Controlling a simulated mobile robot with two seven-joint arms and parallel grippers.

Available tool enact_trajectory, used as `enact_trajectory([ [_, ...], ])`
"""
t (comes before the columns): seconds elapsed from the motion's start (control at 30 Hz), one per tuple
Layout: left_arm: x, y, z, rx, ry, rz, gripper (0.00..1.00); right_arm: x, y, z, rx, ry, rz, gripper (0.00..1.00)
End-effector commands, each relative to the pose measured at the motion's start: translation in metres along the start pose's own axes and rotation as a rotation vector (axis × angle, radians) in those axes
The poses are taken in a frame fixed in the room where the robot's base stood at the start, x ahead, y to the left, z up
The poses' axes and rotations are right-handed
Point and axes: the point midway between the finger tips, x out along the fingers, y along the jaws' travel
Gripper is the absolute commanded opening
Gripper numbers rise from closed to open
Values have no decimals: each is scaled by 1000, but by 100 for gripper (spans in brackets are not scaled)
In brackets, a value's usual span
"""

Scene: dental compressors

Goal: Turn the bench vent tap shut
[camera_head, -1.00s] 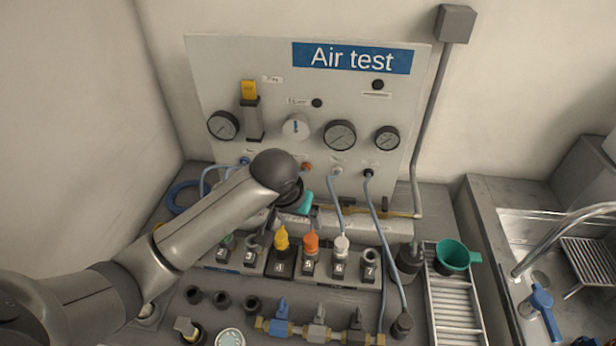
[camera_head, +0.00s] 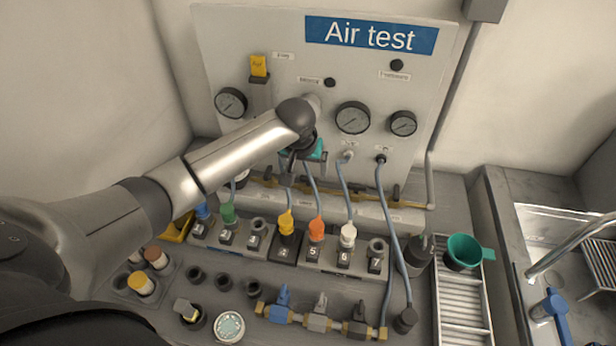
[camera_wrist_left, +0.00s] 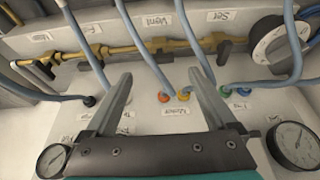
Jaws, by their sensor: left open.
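My left gripper (camera_head: 291,180) reaches over the back of the bench, in front of the Air test panel. In the left wrist view the gripper (camera_wrist_left: 160,76) is open, its two fingers apart with nothing held between them. A brass pipe with small taps (camera_wrist_left: 120,48) runs across the top of that view. The tap by the label reading "Vent" (camera_wrist_left: 162,49) lies just beyond the fingertips, roughly between them, and looks apart from them. Its handle is dark and small, so its setting is unclear. In the head view my gripper and hoses hide part of the brass pipe (camera_head: 400,200).
Blue hoses (camera_wrist_left: 145,45) cross between the fingers and beside the pipe. Gauges (camera_head: 353,117) and hose ports sit on the panel. Numbered sockets with coloured plugs (camera_head: 317,230) and a front brass manifold (camera_head: 318,318) stand below. A green funnel (camera_head: 464,251) is to the right.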

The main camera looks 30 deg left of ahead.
Motion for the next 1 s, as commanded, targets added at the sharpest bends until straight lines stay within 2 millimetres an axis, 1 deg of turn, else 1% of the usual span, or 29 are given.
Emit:
enact_trajectory([
  [0.03, 10, 0, 0, -1, -1, -2, 90, 3, 0, -1, 0, 1, 1, 50],
  [0.2, 35, 0, 0, 0, 0, -1, 90, 9, 1, -2, 1, 4, 2, 50],
  [0.4, 54, 0, 0, 1, 1, 0, 90, 14, 2, -4, 2, 6, 2, 50],
  [0.6, 61, 0, 0, 1, 1, 0, 90, 16, 2, -4, 2, 7, 3, 50],
  [0.87, 61, 0, 0, 1, 2, 0, 90, 15, 2, -4, 3, 8, 3, 50],
  [1.0, 61, 0, 0, 1, 2, 0, 75, 15, 2, -5, 2, 9, 3, 50],
])
